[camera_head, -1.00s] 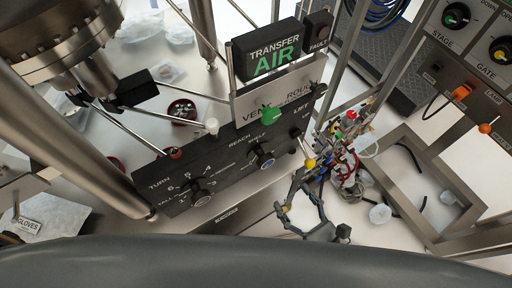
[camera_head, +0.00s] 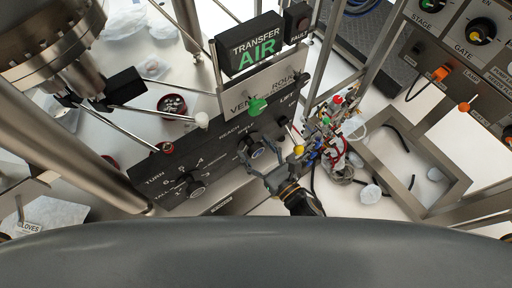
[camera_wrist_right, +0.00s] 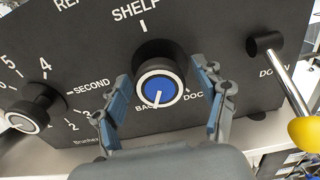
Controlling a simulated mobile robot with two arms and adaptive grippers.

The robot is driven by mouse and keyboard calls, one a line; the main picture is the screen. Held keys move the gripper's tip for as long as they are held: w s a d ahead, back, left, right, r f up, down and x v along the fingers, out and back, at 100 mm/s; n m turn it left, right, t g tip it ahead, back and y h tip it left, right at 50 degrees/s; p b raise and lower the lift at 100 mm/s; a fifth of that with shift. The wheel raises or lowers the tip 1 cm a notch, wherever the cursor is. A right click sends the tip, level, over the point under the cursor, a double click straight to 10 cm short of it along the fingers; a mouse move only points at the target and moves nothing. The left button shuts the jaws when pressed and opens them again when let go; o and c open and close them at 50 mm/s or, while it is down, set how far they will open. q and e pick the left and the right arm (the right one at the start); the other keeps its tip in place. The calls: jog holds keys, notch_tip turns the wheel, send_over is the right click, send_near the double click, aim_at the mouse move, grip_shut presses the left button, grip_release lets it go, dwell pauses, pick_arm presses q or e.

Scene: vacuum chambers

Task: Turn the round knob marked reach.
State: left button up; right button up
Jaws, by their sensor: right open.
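The round black knob with a blue face (camera_head: 257,153) sits on the black panel (camera_head: 222,160), near the word REACH. In the right wrist view the blue-faced knob (camera_wrist_right: 158,88) has SHELF above it and BACK and DOCK lettering beside its lower edge. Its white pointer line points down, slightly left. My right gripper (camera_head: 261,160) is open, in front of the panel. In the wrist view its fingers (camera_wrist_right: 163,92) stand left and right of the knob, with gaps showing; I see no clear contact. My left gripper is not in view.
A numbered black knob (camera_wrist_right: 37,112) lies left of the blue one. A lever with a yellow ball (camera_wrist_right: 305,132) is close on the right. A green-tipped lever (camera_head: 257,105) stands above, below the TRANSFER AIR display (camera_head: 252,46). Tangled cables (camera_head: 335,150) lie to the right.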

jog(key=shift+c, duration=0.2)
jog(key=c, duration=1.1)
